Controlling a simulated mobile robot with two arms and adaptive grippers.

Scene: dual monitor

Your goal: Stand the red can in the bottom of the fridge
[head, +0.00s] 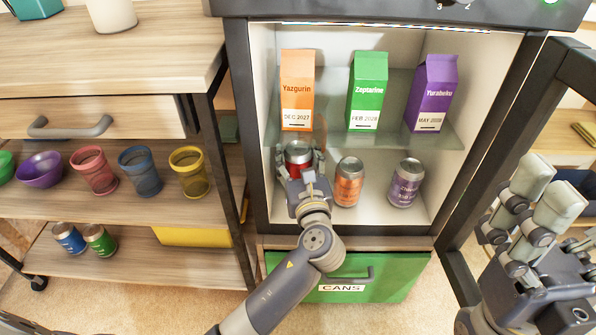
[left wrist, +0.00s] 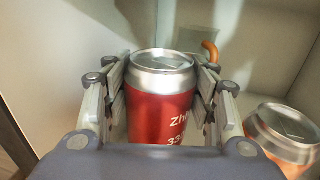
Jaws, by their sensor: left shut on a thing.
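The red can (head: 298,157) is upright in the lower part of the open fridge (head: 380,221), at the left. My left gripper (head: 299,165) is shut around it, with one finger on each side in the left wrist view. The can's silver top and red label (left wrist: 160,112) show there; its base is hidden, so I cannot tell whether it touches the floor. My right gripper (head: 525,195) is at the right, empty, with its pale fingers apart, in front of the open fridge door (head: 520,120).
An orange can (head: 348,182) and a purple can (head: 406,183) stand to the right of the red can. Orange, green and purple cartons stand on the glass shelf (head: 400,122) above. A green drawer (head: 390,287) marked CANS is below. A wooden shelf unit (head: 120,205) is at left.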

